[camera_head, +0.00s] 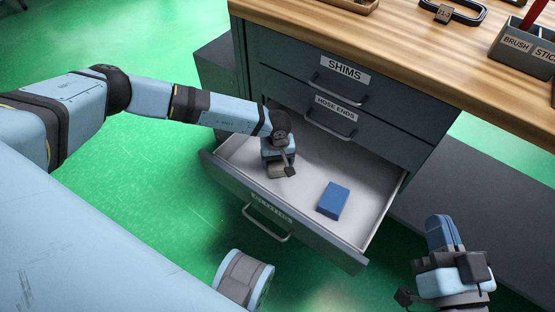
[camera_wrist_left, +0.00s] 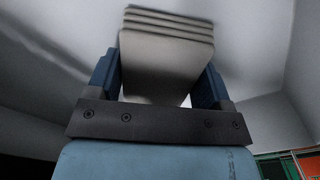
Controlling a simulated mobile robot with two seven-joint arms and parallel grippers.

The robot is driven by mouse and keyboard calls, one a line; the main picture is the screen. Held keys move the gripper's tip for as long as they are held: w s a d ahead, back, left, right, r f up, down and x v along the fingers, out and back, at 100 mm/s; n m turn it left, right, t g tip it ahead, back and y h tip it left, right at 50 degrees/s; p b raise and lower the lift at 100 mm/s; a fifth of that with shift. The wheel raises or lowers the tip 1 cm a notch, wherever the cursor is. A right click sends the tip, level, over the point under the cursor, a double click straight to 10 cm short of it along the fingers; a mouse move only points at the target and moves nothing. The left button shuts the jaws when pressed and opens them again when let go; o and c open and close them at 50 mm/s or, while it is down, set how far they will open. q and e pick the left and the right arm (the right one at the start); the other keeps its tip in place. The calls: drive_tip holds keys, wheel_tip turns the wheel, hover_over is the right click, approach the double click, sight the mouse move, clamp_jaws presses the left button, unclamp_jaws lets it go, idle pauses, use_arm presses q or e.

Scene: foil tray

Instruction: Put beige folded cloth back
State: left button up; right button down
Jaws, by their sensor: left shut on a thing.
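The beige folded cloth (camera_wrist_left: 165,65) sits between the two fingers of my left gripper (camera_wrist_left: 160,85) in the left wrist view, its folded layers showing at the top. In the head view my left gripper (camera_head: 277,165) points down inside the open bottom drawer (camera_head: 355,238), toward its left end. A small part of the cloth (camera_head: 276,171) shows below it; I cannot tell whether it touches the drawer floor. My right gripper (camera_head: 445,235) is outside the drawer at the lower right; its fingers look close together, but their opening is unclear.
A blue block-like item (camera_head: 333,200) lies in the drawer, right of my left gripper. Shut drawers labelled SHIMS (camera_head: 342,69) and HOSE ENDS (camera_head: 336,108) are above. The wooden worktop (camera_head: 400,45) holds a grey bin (camera_head: 525,48). The drawer's middle floor is clear.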

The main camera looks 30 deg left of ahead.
use_arm(q)
drive_tip(key=shift+f, duration=0.2)
drive_tip(key=o, duration=0.8)
use_arm(e)
drive_tip(key=shift+f, duration=0.15)
use_arm(q)
drive_tip(key=shift+r, duration=0.2)
drive_tip(key=shift+r, duration=0.3)
wheel_tip(320, 180, up, 12)
drive_tip(key=p, duration=0.4)
drive_tip(key=shift+f, duration=0.25)
use_arm(e)
drive_tip(key=shift+t, duration=0.9)
drive_tip(key=r, duration=0.5)
drive_tip(key=shift+s+d, duration=0.2)
drive_tip(key=shift+d, duration=0.1)
drive_tip(key=shift+f+m, duration=0.1)
drive_tip(key=shift+m, duration=0.2)
